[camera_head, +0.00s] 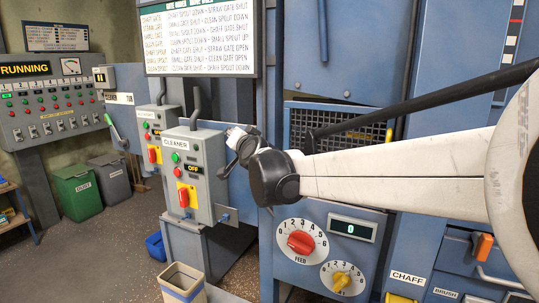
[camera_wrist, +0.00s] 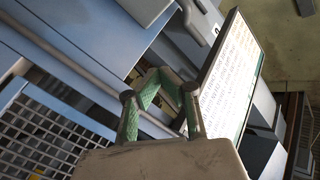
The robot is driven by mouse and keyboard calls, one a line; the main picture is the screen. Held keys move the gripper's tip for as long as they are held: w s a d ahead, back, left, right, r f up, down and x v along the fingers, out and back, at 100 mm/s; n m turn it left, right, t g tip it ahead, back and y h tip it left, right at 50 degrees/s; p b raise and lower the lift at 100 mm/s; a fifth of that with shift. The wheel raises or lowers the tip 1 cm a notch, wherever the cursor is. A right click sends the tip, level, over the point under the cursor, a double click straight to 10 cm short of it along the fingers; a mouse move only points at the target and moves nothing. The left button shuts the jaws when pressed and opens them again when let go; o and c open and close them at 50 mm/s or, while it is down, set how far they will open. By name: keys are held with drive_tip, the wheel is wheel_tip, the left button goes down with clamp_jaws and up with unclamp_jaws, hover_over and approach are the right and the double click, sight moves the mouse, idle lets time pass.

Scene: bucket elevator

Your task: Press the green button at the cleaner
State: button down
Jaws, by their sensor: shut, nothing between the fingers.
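The cleaner control box (camera_head: 204,147) is a grey box labelled CLEANER, left of centre in the head view. Its green button (camera_head: 175,157) is at the upper left of its front, above a red button (camera_head: 177,172). A small display beside them reads OFF. A red handle on a yellow plate (camera_head: 187,195) sits lower on the front. My gripper (camera_head: 236,138) is just right of the box, apart from the green button. In the wrist view my gripper (camera_wrist: 162,74) has its green-padded fingers closed together and empty. The button is not visible in the wrist view.
A similar grey box (camera_head: 153,125) stands behind to the left. A text board (camera_head: 198,38) hangs above the cleaner box; it also shows in the wrist view (camera_wrist: 230,75). A dial panel (camera_head: 325,250) is below my arm. A bin (camera_head: 182,283) stands on the floor.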

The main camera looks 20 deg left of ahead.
sight(175, 158)
drive_tip(key=s+a+f+m+t, duration=0.1)
drive_tip(key=a+f, duration=0.3)
drive_tip(key=a, duration=0.6)
drive_tip(key=s+a+f+m+t, duration=0.1)
drive_tip(key=a+f, duration=0.4)
drive_tip(key=a, duration=0.5)
drive_tip(key=s+a+f+m+t+y, duration=0.1)
drive_tip(key=s+a+f+m, duration=0.2)
drive_tip(key=a, duration=0.6)
drive_tip(key=shift+s+a+f+b, duration=0.3)
drive_tip(key=shift+s+a+f, duration=0.1)
drive_tip(key=shift+f, duration=0.25)
drive_tip(key=w+d+p, duration=0.1)
drive_tip(key=w, duration=0.7)
drive_tip(key=shift+w+d, duration=0.2)
drive_tip(key=shift+w, duration=0.2)
drive_tip(key=shift+w, duration=0.1)
drive_tip(key=shift+w, duration=0.3)
